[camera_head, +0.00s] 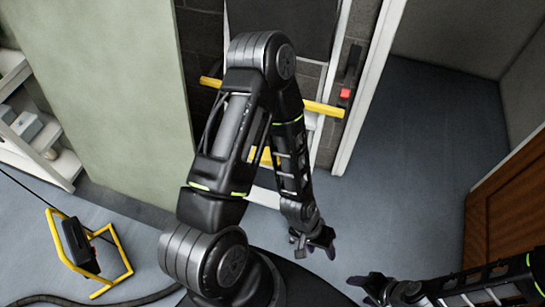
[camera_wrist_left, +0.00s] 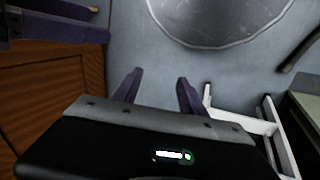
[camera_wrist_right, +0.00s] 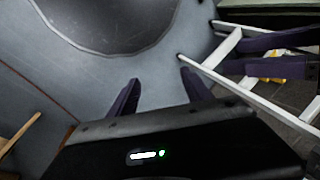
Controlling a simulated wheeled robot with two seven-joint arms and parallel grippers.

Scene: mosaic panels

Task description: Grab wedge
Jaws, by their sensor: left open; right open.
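I cannot make out a wedge in any view. My left gripper (camera_head: 322,243) hangs over the grey floor in the head view, with its jaws open. Its purple fingers (camera_wrist_left: 158,78) stand apart with nothing between them in the left wrist view. My right gripper (camera_head: 362,288) is near the bottom edge of the head view, close to the left one, and is open. Its fingers (camera_wrist_right: 160,78) are empty in the right wrist view. My left arm hides part of the doorway behind it.
A white-framed doorway (camera_head: 368,90) has a yellow bar (camera_head: 322,108) and a small red part (camera_head: 345,93). A yellow-framed stand (camera_head: 118,262) with a black box is at lower left, near a white shelf (camera_head: 60,168). A brown wooden panel (camera_head: 510,215) stands right. The grey floor (camera_head: 415,150) beyond is clear.

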